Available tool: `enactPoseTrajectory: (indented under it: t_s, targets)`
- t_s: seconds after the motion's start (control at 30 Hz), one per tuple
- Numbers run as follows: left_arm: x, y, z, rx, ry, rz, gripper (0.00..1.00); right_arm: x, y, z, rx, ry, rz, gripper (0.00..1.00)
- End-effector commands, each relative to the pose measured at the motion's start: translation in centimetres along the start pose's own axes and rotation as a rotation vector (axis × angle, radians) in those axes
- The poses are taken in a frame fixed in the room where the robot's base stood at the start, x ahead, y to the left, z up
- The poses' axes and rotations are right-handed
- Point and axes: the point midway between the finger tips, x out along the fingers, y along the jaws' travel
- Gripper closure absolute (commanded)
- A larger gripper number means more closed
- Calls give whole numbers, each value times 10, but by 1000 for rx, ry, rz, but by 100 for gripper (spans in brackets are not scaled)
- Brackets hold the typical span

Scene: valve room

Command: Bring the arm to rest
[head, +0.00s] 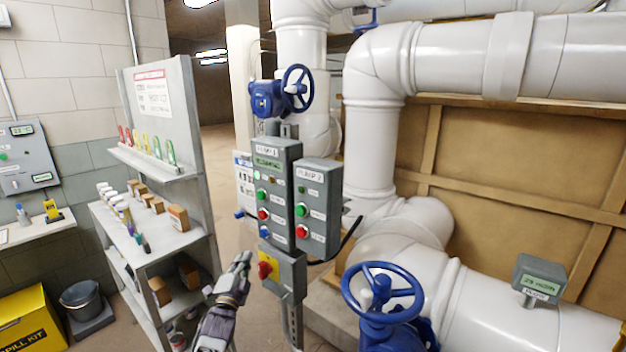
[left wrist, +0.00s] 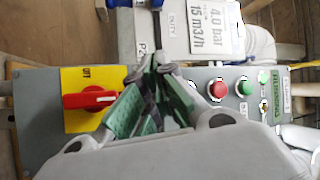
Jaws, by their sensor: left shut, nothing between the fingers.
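My left gripper (head: 243,262) is in the lower middle of the head view, in front of the pump control post. Its fingers are shut and empty. In the left wrist view the closed fingertips (left wrist: 154,68) show before the control box, between a red rotary switch (left wrist: 90,98) on a yellow plate and the push buttons. The same red switch (head: 265,269) shows in the head view just right of the gripper. I cannot tell whether the fingers touch the box; they look apart from the switch. My right gripper is in neither view.
The pump 1 panel (head: 276,195) and pump 2 panel (head: 318,208) stand above the switch. A blue handwheel (head: 383,287) on white pipes is at right. A grey shelf (head: 165,245) with bottles and boxes stands left. A yellow spill kit (head: 33,320) sits at lower left.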

Motion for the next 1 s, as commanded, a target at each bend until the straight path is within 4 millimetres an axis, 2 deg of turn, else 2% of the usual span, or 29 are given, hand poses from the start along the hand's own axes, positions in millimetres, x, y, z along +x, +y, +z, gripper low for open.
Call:
enactPoseTrajectory:
  t_s: [0.03, 0.1, 0.27, 0.47, 0.6, 0.77, 1.0]
  targets:
    - [-7, 22, 7, -23, -14, 38, 100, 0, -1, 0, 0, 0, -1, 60]
    - [-17, 50, 17, -59, -34, 88, 100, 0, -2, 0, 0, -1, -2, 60]
    - [-44, 110, 38, -139, -85, 196, 100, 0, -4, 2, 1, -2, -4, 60]
    - [-88, 184, 63, -235, -162, 328, 100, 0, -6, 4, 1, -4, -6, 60]
    - [-125, 233, 81, -301, -226, 418, 100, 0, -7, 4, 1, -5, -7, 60]
    - [-174, 285, 100, -373, -306, 515, 100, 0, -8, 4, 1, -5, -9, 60]
    - [-257, 354, 126, -472, -441, 649, 100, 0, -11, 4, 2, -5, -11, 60]
